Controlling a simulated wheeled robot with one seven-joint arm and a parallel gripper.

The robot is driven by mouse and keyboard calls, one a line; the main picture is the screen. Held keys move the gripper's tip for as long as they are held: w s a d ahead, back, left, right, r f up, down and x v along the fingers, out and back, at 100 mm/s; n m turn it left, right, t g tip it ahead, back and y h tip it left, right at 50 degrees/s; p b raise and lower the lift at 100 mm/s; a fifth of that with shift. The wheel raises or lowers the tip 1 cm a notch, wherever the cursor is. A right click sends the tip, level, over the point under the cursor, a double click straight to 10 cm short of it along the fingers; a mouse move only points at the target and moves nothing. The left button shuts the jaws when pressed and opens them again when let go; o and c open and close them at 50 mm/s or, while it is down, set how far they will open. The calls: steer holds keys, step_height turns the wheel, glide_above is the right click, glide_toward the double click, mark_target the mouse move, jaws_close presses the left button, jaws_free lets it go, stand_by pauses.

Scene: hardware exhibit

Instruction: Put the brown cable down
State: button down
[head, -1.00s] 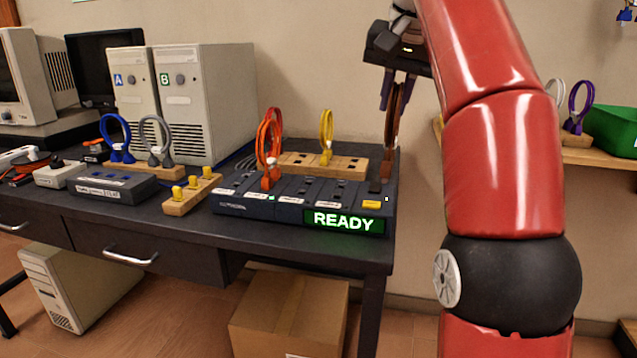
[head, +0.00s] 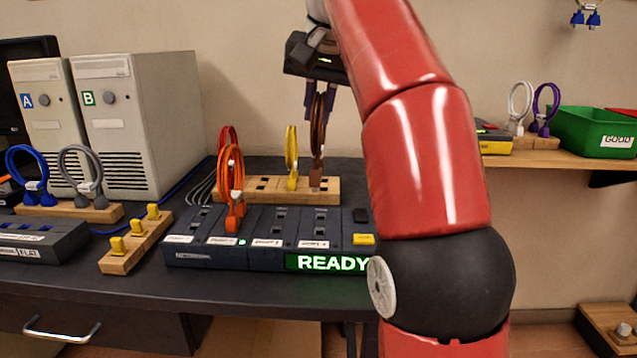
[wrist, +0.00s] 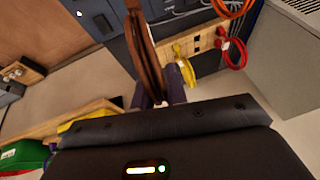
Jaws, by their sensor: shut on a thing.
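The brown cable (head: 317,135) hangs as an upright loop from my gripper (head: 319,108), which is shut on its upper part. Its brown plug end (head: 316,179) shows in front of the right part of the wooden rack (head: 262,197); I cannot tell whether it touches the rack. In the wrist view, the brown cable (wrist: 148,58) runs between my gripper's fingers (wrist: 160,91), near the end of the wooden rack (wrist: 192,40). A yellow cable (head: 291,160) stands in the rack, left of the brown one. A red cable (head: 222,140) is farther left.
A dark switch panel with a READY display (head: 326,263) lies in front of the rack, with an orange cable (head: 231,170) plugged in. Computer B (head: 140,125) stands at left. A shelf (head: 547,158) with a green bin (head: 600,130) is at right.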

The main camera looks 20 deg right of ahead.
steer(key=shift+s+f+b, duration=0.1)
steer(key=shift+f+b, duration=0.4)
steer(key=shift+f, duration=3.85)
steer(key=c, duration=1.5)
jaws_free()
steer(key=shift+o, duration=0.5)
steer(key=shift+r, duration=0.1)
